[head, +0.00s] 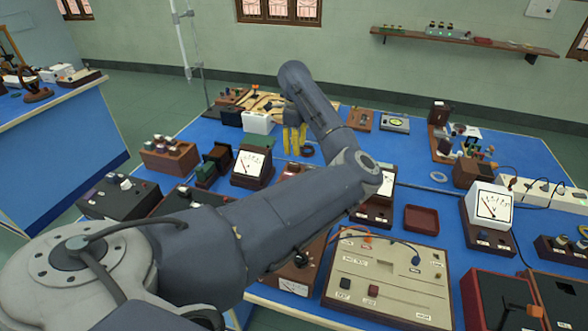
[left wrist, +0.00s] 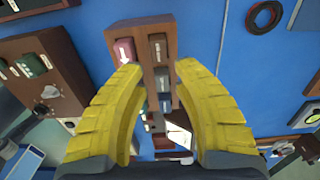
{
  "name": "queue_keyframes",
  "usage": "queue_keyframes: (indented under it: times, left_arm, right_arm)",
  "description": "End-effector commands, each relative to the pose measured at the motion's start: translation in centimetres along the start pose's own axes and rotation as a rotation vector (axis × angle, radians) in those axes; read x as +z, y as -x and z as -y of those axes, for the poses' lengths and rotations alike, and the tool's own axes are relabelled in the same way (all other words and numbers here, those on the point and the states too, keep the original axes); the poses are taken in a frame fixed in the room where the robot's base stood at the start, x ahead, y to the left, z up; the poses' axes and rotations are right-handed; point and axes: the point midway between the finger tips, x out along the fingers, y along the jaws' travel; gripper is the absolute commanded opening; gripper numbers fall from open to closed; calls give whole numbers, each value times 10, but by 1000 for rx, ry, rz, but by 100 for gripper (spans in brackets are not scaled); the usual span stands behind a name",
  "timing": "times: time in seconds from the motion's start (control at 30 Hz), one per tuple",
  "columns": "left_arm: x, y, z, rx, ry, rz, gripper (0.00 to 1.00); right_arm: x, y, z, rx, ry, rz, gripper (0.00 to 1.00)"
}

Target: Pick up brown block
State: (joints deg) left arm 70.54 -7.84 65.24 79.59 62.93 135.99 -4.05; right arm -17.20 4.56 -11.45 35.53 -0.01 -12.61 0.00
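A brown block (left wrist: 141,48) with a pink knob and several dark knobs shows in the left wrist view, ahead of and partly between my fingertips. The left fingertip covers part of its edge. I cannot pick this block out surely in the head view, where my arm and fingers hide part of the table. My left gripper (head: 295,139) has yellow fingers pointing down over the back middle of the blue table. In the left wrist view the left gripper (left wrist: 158,66) is open, with a wide gap between the fingers. My right gripper is not in view.
A meter (head: 252,165) and a white box (head: 258,122) stand near the left gripper. A dark ring (head: 307,151) lies beside it. A larger brown box (left wrist: 62,85) with green knobs fills the wrist view's left. A red tray (head: 421,218) and a large panel (head: 388,278) lie nearer the front.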

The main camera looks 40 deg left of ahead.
Motion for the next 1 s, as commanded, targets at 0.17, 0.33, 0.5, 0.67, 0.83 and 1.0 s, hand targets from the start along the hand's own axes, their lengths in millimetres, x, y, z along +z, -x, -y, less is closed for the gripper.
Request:
queue_keyframes:
  times: [0.17, 0.33, 0.5, 0.67, 0.83, 1.0]
  left_arm:
    - [1, -23, 0, 2, 0, 2, 29]
    - [1, -32, 0, 0, 1, 2, 29]
    - [1, -40, -1, 2, 1, 2, 29]
    - [0, -61, -2, 3, 0, 3, 29]
    - [-1, -78, -2, 1, 0, 2, 29]
    - [-1, -86, -2, 0, 1, 1, 29]
  right_arm:
    - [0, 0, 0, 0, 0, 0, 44]
    - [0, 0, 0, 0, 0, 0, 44]
    - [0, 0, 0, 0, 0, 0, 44]
    - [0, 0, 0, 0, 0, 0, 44]
    - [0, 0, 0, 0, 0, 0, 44]
    - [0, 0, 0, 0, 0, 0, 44]
